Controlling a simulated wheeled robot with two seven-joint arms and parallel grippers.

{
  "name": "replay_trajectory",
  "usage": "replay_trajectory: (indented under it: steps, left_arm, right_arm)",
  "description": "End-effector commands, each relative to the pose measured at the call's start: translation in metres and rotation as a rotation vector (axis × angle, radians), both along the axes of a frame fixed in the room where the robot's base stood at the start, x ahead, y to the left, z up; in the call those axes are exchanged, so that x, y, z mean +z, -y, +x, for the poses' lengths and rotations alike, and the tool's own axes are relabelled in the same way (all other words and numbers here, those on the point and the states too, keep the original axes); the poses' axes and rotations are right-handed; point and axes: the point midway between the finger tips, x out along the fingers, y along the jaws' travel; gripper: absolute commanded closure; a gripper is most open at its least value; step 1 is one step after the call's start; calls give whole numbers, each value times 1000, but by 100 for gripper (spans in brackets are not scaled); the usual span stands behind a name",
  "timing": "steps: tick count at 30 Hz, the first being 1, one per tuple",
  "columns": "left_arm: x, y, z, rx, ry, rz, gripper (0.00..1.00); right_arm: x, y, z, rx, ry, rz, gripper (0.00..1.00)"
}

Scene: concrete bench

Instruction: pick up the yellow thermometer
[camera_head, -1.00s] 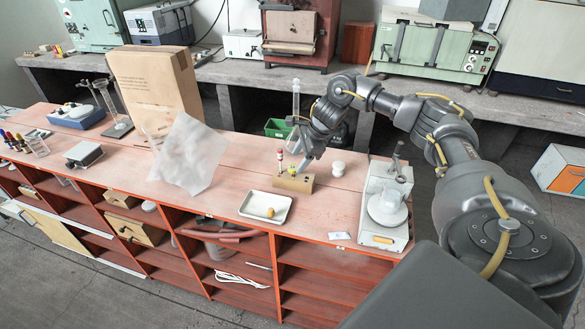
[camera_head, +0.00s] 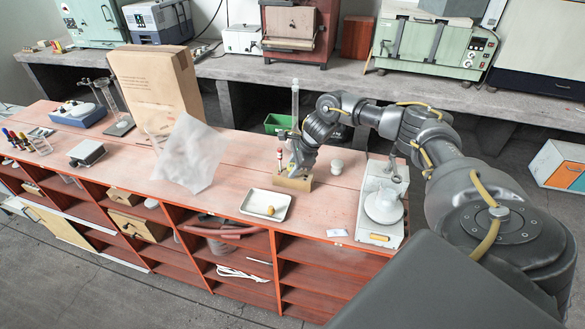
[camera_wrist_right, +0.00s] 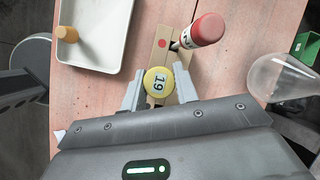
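The yellow thermometer shows in the right wrist view as a round yellow cap (camera_wrist_right: 158,82) marked with a number, seen from above. It stands in a wooden block (camera_head: 293,184) on the red bench; in the head view my gripper largely hides it. My right gripper (camera_wrist_right: 159,72) is over the block, its two grey fingers open, one on each side of the yellow cap. I cannot tell whether either finger touches it. A red-capped thermometer (camera_wrist_right: 204,30) stands in the same block beside it; it also shows in the head view (camera_head: 279,157). My left gripper is out of view.
A white tray (camera_head: 246,203) with a small yellow-brown object (camera_head: 270,210) lies in front of the block. A clear glass vessel (camera_wrist_right: 280,78) is close on the right in the wrist view. A balance (camera_head: 372,205) stands to the right, a crumpled translucent sheet (camera_head: 190,155) to the left.

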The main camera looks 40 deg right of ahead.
Motion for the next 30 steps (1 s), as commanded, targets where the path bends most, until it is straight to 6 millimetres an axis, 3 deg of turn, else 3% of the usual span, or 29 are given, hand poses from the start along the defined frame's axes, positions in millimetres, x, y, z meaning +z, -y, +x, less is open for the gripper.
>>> replay_trajectory:
  steps: [8, 13, 24, 30]
  left_arm:
    - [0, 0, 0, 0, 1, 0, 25]
    - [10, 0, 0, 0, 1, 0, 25]
    - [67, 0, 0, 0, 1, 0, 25]
    - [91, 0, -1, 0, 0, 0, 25]
  right_arm:
    - [1, 0, 0, 0, 0, 0, 92]
    - [16, 0, 0, 0, 1, 0, 92]
    - [112, 0, 1, 1, 3, 1, 92]
    - [155, 0, 1, 1, 2, 1, 92]
